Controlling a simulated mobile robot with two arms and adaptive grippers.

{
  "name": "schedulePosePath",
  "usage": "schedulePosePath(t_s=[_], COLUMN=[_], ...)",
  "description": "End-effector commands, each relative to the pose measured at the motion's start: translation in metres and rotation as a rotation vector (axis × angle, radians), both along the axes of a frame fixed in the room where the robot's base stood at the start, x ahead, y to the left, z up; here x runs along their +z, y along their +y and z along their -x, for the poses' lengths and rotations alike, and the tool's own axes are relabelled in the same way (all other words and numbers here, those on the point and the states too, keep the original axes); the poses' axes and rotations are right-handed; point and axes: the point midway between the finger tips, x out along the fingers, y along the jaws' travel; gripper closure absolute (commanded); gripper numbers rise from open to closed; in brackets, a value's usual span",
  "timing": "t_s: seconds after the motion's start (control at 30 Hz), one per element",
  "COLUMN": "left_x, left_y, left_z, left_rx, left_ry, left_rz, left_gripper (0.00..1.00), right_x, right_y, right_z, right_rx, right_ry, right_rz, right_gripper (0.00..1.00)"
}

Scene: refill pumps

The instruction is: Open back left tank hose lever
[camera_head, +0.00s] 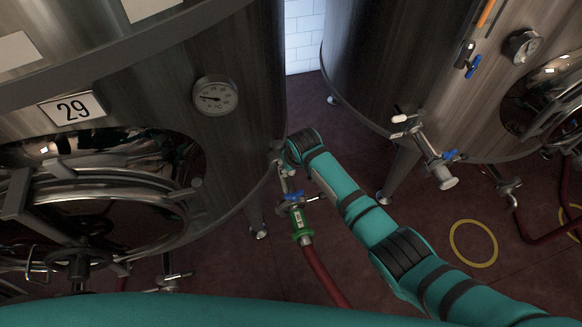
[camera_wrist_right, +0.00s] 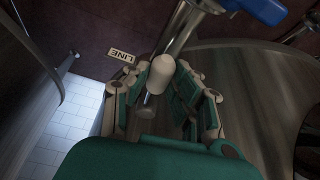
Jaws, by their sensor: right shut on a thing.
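The tank marked 29 (camera_head: 235,130) fills the left of the head view. At its lower right is a valve fitting with a blue lever (camera_head: 292,197) and a green hose coupling (camera_head: 300,225). My right arm reaches to this fitting and hides part of it. In the right wrist view my right gripper (camera_wrist_right: 163,96) is shut on a cream lever knob (camera_wrist_right: 161,72), with fingers on both sides of it. A metal pipe (camera_wrist_right: 186,28) and a blue handle (camera_wrist_right: 258,9) lie just beyond. My left gripper is not in view.
A red hose (camera_head: 322,273) runs down from the coupling. A second tank (camera_head: 385,70) on the right has a similar valve with a white knob (camera_head: 398,118) and blue lever (camera_head: 450,155). A yellow ring (camera_head: 473,243) marks the dark red floor.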

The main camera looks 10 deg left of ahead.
Motion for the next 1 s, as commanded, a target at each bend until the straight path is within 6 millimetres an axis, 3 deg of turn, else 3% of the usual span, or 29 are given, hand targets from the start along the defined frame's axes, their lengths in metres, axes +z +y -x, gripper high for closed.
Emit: schedulePosePath(t_s=[0.23,0.57,0.6,0.73,1.0], left_x=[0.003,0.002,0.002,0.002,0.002], left_y=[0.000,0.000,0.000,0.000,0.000], left_z=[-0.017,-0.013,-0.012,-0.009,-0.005], left_rx=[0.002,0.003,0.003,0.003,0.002], left_ry=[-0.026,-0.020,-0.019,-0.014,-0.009], left_rz=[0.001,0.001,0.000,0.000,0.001], left_gripper=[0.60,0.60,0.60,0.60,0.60], right_x=[0.000,0.000,0.000,0.000,0.001], right_y=[0.003,0.003,0.003,0.002,0.001], right_z=[0.000,0.000,0.000,-0.001,-0.001], right_rx=[-0.026,-0.026,-0.026,-0.025,-0.026], right_ry=[0.004,0.004,0.003,0.002,0.001], right_rz=[-0.005,-0.005,-0.005,-0.004,-0.002], right_gripper=[1.00,1.00,0.72,0.55,0.54])
